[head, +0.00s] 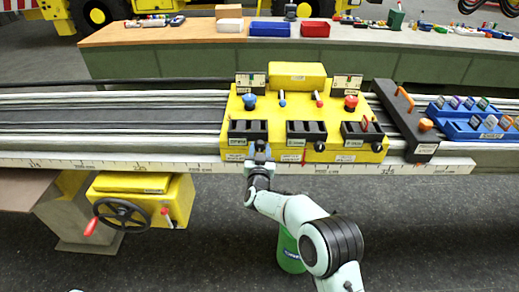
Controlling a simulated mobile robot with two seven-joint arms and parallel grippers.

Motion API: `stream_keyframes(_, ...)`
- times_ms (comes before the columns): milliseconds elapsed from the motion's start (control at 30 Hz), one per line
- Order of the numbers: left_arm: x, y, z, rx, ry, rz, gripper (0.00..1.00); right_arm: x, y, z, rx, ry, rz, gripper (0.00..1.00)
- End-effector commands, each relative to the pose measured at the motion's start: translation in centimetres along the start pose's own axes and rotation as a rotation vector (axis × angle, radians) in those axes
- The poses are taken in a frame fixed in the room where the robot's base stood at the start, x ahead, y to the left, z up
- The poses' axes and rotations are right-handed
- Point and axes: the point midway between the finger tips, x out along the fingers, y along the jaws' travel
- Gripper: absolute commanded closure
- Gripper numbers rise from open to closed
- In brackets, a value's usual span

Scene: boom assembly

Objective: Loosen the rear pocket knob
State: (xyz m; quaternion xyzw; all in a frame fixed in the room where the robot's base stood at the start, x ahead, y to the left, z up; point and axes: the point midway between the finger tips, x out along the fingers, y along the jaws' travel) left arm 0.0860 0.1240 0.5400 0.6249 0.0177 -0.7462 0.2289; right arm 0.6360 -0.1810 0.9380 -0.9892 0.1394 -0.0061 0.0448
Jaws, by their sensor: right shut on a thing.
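A yellow fixture (275,122) sits on the grey rail and carries three black slotted pockets in a row. My right gripper (260,152) is at the front of the left black pocket (247,129), shut on a small part there that the fingers hide; I take it to be the rear pocket knob. The pocket labels are too small to read. My left gripper is not in view.
A blue knob (250,101), a red knob (351,102) and two small levers stand behind the pockets. A black bar (404,115) with an orange knob and blue trays (470,120) lie to the right. A yellow handwheel box (140,199) hangs at lower left.

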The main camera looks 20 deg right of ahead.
Motion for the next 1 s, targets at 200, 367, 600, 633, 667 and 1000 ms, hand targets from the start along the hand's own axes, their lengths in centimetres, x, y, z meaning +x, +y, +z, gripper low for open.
stream_keyframes(200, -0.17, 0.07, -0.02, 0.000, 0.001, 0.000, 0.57, 0.01, 0.01, -0.08, -0.034, 0.002, 0.000, 0.86)
stream_keyframes(367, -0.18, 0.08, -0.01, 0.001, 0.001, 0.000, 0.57, 0.00, 0.01, -0.07, -0.039, 0.002, 0.000, 0.86)
stream_keyframes(600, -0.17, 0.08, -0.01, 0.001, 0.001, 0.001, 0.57, 0.01, 0.01, -0.07, -0.038, 0.002, 0.000, 0.86)
stream_keyframes(633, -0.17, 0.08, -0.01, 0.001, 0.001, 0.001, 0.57, 0.01, 0.01, -0.07, -0.037, 0.002, 0.000, 0.46)
stream_keyframes(667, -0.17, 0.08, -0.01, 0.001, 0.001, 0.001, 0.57, 0.01, 0.01, -0.07, -0.037, 0.002, 0.000, 0.36)
stream_keyframes(1000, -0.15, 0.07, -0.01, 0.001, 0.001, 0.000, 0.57, -0.12, 0.00, -0.03, -0.037, 0.001, 0.000, 0.32)
